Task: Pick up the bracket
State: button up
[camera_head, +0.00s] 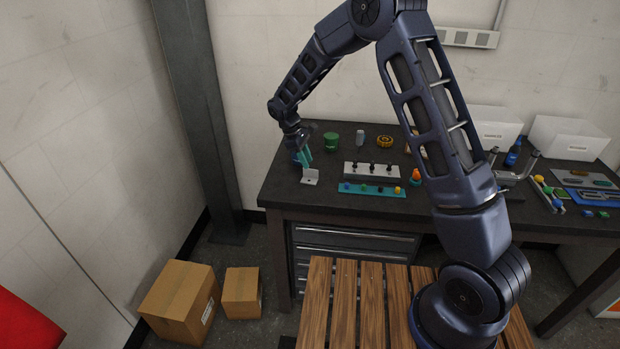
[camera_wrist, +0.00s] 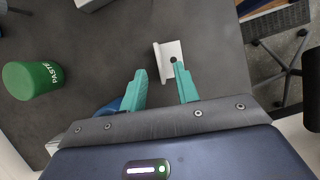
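The bracket (camera_head: 311,177) is a small light-grey L-shaped piece near the left front edge of the dark workbench. In the wrist view the bracket (camera_wrist: 171,52) shows a raised flange and a flat plate with a dark hole. My gripper (camera_head: 304,157) is just above and behind it, pointing down. In the wrist view my gripper (camera_wrist: 160,69) has its two teal fingers spread apart with nothing held. The raised flange lies between the fingertip lines; the right fingertip overlaps the plate in the picture. I cannot tell whether it touches.
A green paste tub (camera_wrist: 32,79) stands beside my gripper; it also shows in the head view (camera_head: 331,141). A grey peg block (camera_head: 372,171) and a teal strip with coloured knobs (camera_head: 358,189) sit right of the bracket. The workbench (camera_head: 340,206) ends close in front.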

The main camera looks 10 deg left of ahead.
aim_at(311, 170)
jog(key=shift+x, duration=2.75)
jog(key=shift+w+a+f, duration=0.1)
jog(key=shift+w+a, duration=0.05)
grip_shut()
